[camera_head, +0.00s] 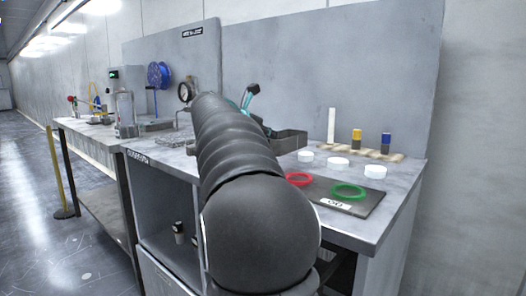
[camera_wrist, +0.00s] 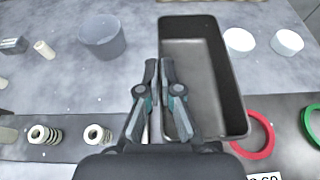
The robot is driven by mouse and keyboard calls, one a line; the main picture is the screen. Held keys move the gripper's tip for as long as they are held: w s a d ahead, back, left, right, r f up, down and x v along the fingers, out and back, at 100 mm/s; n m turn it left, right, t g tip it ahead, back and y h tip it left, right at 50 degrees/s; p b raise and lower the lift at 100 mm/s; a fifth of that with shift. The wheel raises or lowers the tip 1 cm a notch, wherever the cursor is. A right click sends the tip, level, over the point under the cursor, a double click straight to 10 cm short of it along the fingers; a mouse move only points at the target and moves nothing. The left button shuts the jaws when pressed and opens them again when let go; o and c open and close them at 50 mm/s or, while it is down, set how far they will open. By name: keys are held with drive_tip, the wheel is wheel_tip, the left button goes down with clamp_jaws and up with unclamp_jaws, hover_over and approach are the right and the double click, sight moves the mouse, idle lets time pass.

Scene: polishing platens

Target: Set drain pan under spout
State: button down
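The drain pan (camera_wrist: 238,122) is a dark grey, open rectangular tray, empty inside, in the right half of the wrist view. Its right part also shows in the head view (camera_head: 290,141), beside my arm. My gripper (camera_wrist: 159,66) is at the pan's left long wall, with one finger on each side of it. The fingers are close together and appear shut on that wall. In the head view my arm hides most of the gripper and the pan's left part. I cannot tell whether the pan touches the bench. I cannot make out a spout clearly.
Red (camera_wrist: 254,135) and green (camera_head: 348,191) rings lie on a dark mat right of the pan. White discs (camera_head: 337,163) and a rack (camera_head: 370,152) with upright pieces stand behind. A grey cup (camera_wrist: 102,38) and springs (camera_wrist: 45,134) are left. A pressure gauge (camera_head: 185,92) is at the back.

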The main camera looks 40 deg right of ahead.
drive_tip(key=shift+w+d+f, duration=0.1)
drive_tip(key=shift+w+f, duration=0.25)
drive_tip(key=shift+w, duration=0.2)
drive_tip(key=shift+w+d+f, duration=0.1)
drive_tip(key=shift+w+f, duration=0.25)
drive_tip(key=shift+w, duration=0.2)
drive_tip(key=shift+f, duration=1.95)
drive_tip(key=shift+f, duration=0.1)
drive_tip(key=shift+f, duration=0.1)
drive_tip(key=c, duration=1.3)
unclamp_jaws()
drive_tip(key=shift+r, duration=0.25)
drive_tip(key=v, duration=1.2)
drive_tip(key=shift+a+f+b, duration=0.1)
drive_tip(key=shift+b, duration=0.2)
